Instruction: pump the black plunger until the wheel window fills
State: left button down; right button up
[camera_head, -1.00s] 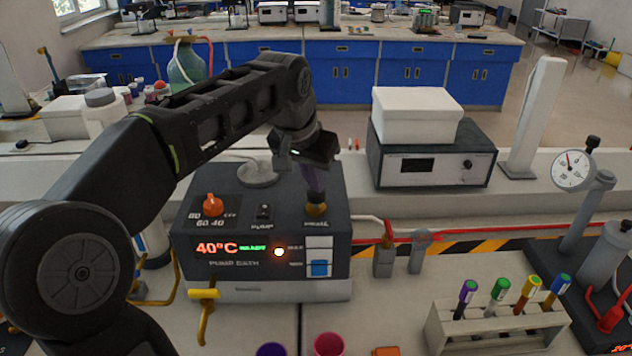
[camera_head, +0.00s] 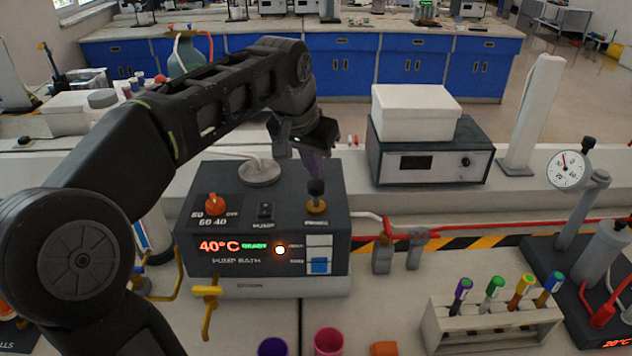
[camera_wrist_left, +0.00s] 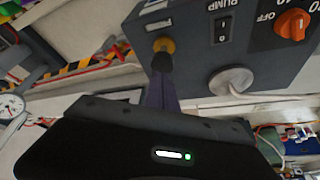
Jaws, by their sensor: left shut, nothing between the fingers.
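The black plunger (camera_head: 316,188) stands up from a brass collar on the top right of the dark pump bath unit (camera_head: 190,215). The wheel window (camera_head: 319,254) on the unit's front shows blue in its lower part and white above. My left gripper (camera_head: 316,172) is shut and empty, pointing down, with its purple fingers right above the plunger's knob. In the left wrist view the finger tips (camera_wrist_left: 162,76) are at the black plunger knob (camera_wrist_left: 162,62); whether they touch it I cannot tell. My right gripper does not show.
An orange dial (camera_head: 215,204) and a pump switch (camera_head: 265,211) sit on the unit's top. A yellow tap (camera_head: 207,292) juts from its front. A rack of capped tubes (camera_head: 490,325) and a pressure gauge (camera_head: 566,169) stand to the right.

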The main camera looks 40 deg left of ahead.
aim_at(316, 184)
pick_arm(q)
jog(key=shift+f, duration=0.1)
jog(key=shift+f+b, duration=1.45)
jog(key=shift+f, duration=0.25)
jog(key=shift+r, duration=0.1)
jog(key=shift+r+p, duration=1.55)
jog(key=shift+r, duration=0.15)
notch_tip(316, 184, up, 5)
jog(key=p, duration=0.4)
